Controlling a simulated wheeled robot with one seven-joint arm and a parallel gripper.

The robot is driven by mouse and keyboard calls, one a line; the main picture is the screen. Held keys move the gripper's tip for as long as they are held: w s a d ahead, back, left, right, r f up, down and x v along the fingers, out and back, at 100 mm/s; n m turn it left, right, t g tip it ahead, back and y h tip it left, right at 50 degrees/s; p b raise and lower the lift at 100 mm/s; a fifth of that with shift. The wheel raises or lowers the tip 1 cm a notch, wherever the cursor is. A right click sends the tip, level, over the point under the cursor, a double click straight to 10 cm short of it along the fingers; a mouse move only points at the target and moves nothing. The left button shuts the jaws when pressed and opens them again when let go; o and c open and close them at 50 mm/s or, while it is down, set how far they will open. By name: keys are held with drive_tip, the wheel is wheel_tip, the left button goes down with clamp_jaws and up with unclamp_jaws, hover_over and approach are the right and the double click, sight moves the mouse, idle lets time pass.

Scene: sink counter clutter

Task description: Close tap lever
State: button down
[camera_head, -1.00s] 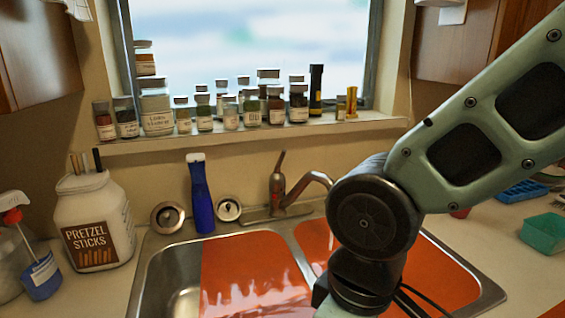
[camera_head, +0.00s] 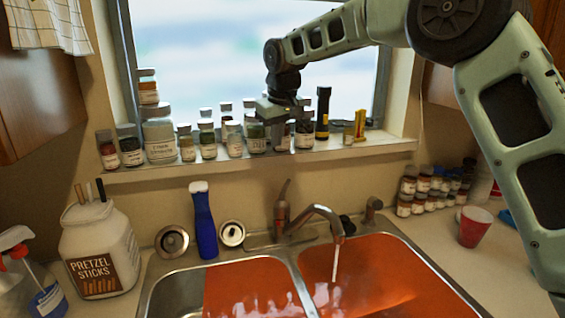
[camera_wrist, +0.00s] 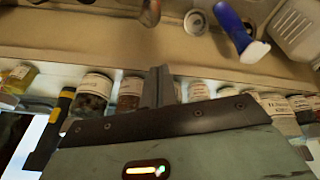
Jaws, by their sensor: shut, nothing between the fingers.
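The tap (camera_head: 282,213) stands behind the sink. Its lever (camera_head: 284,189) points upward, and its curved spout (camera_head: 320,211) reaches right over the basin. A thin stream of water (camera_head: 335,262) runs from the spout. My gripper (camera_head: 281,146) is above the lever, in front of the jars on the sill, apart from the lever. In the wrist view my gripper (camera_wrist: 159,82) is shut and empty, and the lever (camera_wrist: 150,12) shows at the top edge.
Several jars (camera_head: 235,140) and a black-and-yellow flashlight (camera_head: 322,113) line the window sill (camera_head: 250,164). A pretzel jar (camera_head: 98,250) is at left. A red cup (camera_head: 474,226) stands at right. Reddish liquid covers the basins.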

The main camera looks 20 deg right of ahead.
sight(277, 160)
drive_tip(key=p+x, duration=0.1)
drive_tip(key=x, duration=0.2)
drive_tip(key=w+d+p+x, duration=0.1)
drive_tip(key=x, duration=0.2)
drive_tip(key=p+x, duration=0.2)
drive_tip(key=x, duration=0.1)
drive_tip(key=shift+w+d+f, duration=0.1)
drive_tip(key=shift+w+d, duration=0.1)
drive_tip(key=shift+w, duration=0.25)
drive_tip(key=shift+s+d+f+p, duration=0.25)
drive_tip(key=shift+s+f+p, duration=0.1)
drive_tip(key=shift+s, duration=0.2)
drive_tip(key=shift+s+d+f+p, duration=0.25)
drive_tip(key=shift+s+f, duration=0.1)
drive_tip(key=shift+s, duration=0.25)
drive_tip(key=shift+s+d+f, duration=0.1)
drive_tip(key=shift+s+f, duration=0.25)
drive_tip(key=shift+s+d+f+b, duration=0.1)
drive_tip(key=shift+s+f+b, duration=0.35)
drive_tip(key=shift+b, duration=0.35)
drive_tip(key=shift+s+d+b, duration=0.1)
drive_tip(key=shift+s+b, duration=0.25)
drive_tip(key=shift+s, duration=0.2)
